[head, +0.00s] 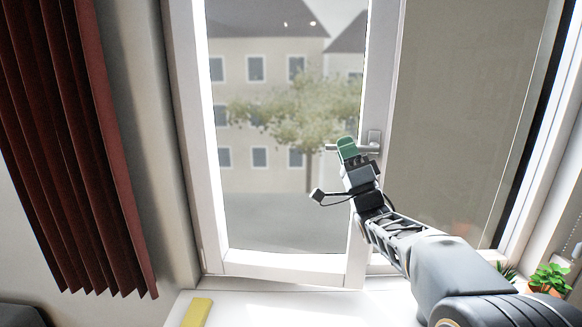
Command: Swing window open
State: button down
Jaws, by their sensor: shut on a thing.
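The window has a white frame, with a left pane (290,215) that shows buildings and a tree outside. The white handle (373,139) sits on the upright between the two panes, its lever lying level and pointing left. My gripper (349,148), with green fingers, is at the lever and shut on it. The fingers cover part of the lever. I see no clear gap between the sash and its frame, so I cannot tell whether the window is ajar.
A dark red curtain (75,150) hangs at the left. A yellow object (197,312) lies on the white sill (270,309) below the window. A potted plant (549,278) stands at the lower right. The middle of the sill looks clear.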

jog(key=shift+s, duration=0.15)
jog(key=s+a+m+t+h+b, duration=0.1)
jog(key=s+a+t+h+b, duration=0.1)
jog(key=s+h+b, duration=0.2)
jog(key=shift+s+m+b, duration=0.3)
jog(key=shift+s+b, duration=0.55)
jog(key=shift+b, duration=0.05)
jog(key=s+a+m+t+h+b, duration=0.1)
jog(key=s+a+h+b, duration=0.1)
jog(key=s+b, duration=0.3)
jog(key=shift+s+a+m+h, duration=0.2)
jog(key=shift+a+m+h, duration=0.15)
jog(key=shift+h, duration=0.55)
